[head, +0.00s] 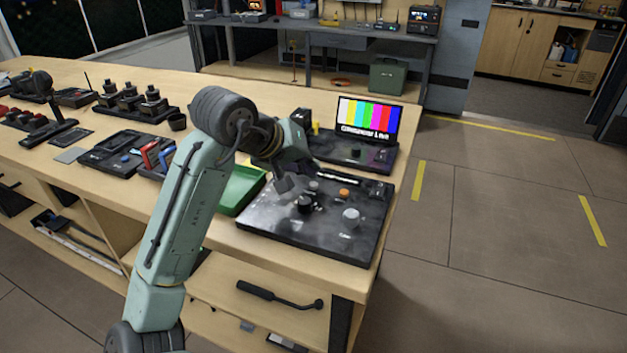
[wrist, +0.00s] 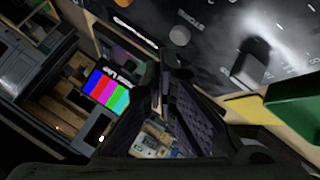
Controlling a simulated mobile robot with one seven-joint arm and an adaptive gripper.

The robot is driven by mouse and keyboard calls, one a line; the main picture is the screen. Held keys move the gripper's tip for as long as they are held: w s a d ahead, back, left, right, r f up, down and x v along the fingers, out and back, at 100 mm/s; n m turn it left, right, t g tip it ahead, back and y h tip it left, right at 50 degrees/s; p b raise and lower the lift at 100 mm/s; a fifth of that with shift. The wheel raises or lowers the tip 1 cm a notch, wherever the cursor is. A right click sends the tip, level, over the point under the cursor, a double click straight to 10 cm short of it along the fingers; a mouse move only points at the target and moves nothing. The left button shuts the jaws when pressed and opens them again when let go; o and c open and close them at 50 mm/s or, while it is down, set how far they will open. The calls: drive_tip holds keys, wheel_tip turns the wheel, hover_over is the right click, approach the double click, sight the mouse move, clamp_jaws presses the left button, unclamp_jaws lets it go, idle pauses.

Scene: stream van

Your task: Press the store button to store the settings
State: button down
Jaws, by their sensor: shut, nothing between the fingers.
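A black control panel (head: 262,225) lies on the front right of the wooden bench. It carries a small grey round button (head: 313,186), an orange button (head: 344,193), a black knob (head: 305,204) and a larger light grey knob (head: 350,217). In the wrist view a grey round button (wrist: 180,36) shows on the panel, with upside-down white lettering beside it that looks like STORE. The black knob (wrist: 250,64) is to its right. My gripper (head: 287,186) is shut and empty, above the panel's far left part. In the wrist view its fingers (wrist: 163,70) appear below the grey button, apart from it.
A green tray (head: 238,190) sits left of the panel. A colour-bar monitor (head: 368,120) and a second dark console (head: 350,153) stand behind it. More consoles (head: 122,155) cover the bench to the left. The floor right of the bench is clear.

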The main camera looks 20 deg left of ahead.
sight(310, 183)
wheel_tip(310, 183, up, 5)
drive_tip(key=p, duration=0.4)
drive_tip(key=shift+p, duration=0.35)
idle(0.5)
